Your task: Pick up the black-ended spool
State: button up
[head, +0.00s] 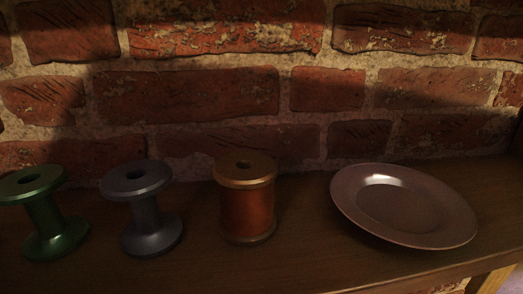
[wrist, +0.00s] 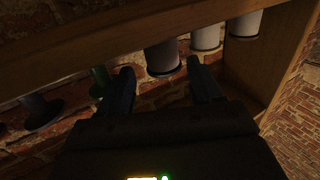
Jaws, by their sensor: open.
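In the wrist view, a pale grey cylinder with a dark end (wrist: 162,57) shows just beyond and between my fingertips; it looks like the black-ended spool, but the dim light leaves this unsure. My gripper (wrist: 160,72) is open, its two dark fingers apart with nothing seen held between them. I cannot tell the exact gap to the cylinder. Two paler cylinders with dark rims, one nearer (wrist: 206,38) and one farther right (wrist: 245,24), stand beyond it. No clearly black-ended spool shows in the head view, and neither does my gripper.
In the head view, a green spool (head: 43,213), a blue-grey spool (head: 145,213) and an orange-brown spool (head: 246,213) stand upright on a wooden shelf (head: 290,260). A plate (head: 405,206) lies right of them. A brick wall (head: 185,95) is behind. A wooden board (wrist: 75,45) crosses the wrist view.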

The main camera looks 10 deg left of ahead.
jog(key=x, duration=0.4)
jog(key=p+x, duration=0.1)
jog(key=shift+w+a+r, duration=0.2)
jog(key=shift+a+r, duration=0.1)
jog(key=shift+a, duration=0.05)
jog(key=c, duration=0.7)
